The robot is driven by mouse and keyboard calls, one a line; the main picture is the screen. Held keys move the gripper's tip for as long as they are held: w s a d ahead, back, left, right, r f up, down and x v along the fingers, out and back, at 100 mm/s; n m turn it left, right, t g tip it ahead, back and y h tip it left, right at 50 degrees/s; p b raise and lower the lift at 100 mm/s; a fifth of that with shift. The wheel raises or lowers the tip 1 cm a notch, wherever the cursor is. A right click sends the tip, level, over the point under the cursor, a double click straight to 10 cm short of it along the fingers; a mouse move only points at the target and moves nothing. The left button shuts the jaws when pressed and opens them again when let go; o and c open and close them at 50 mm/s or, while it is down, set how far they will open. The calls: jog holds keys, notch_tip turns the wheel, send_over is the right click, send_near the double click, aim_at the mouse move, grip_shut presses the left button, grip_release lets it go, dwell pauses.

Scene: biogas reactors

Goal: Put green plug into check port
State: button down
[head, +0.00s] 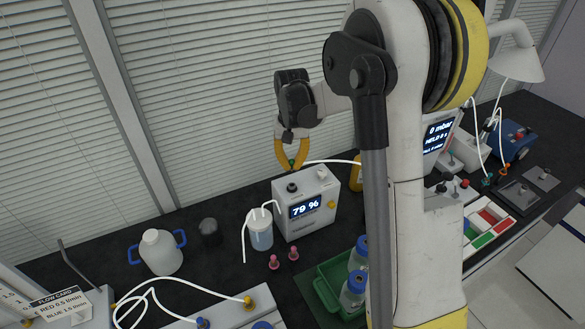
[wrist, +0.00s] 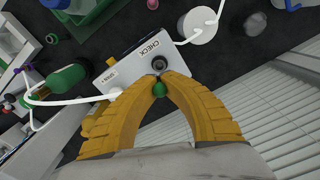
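My gripper (head: 291,165) has curved yellow fingers, which also show in the wrist view (wrist: 160,78). The fingers are closed together on the small green plug (head: 291,162). The plug shows as a green round piece between them in the wrist view (wrist: 158,89). The check port is a dark round socket (wrist: 159,63) beside the word CHECK, on top of a white analyser box (head: 307,222) reading 79 %. It also shows in the head view (head: 291,187). The plug is held above the box, apart from the port. The plug's lower end is hard to make out.
A white tube (head: 335,162) runs right from near the gripper. A clear bottle (head: 260,236) with tubing stands left of the box. Two pink pieces (head: 293,253) and a green crate (head: 322,288) are in front. Window blinds (head: 215,80) rise behind.

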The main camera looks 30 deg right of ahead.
jog(key=shift+f+b, duration=1.45)
jog(key=shift+f, duration=1.05)
jog(key=shift+f+b, duration=0.9)
jog(key=shift+b, duration=0.15)
jog(key=c, duration=1.5)
grip_release()
jog(key=shift+c, duration=0.2)
jog(key=shift+r, duration=0.1)
notch_tip(320, 180, up, 12)
jog(key=shift+f, duration=0.1)
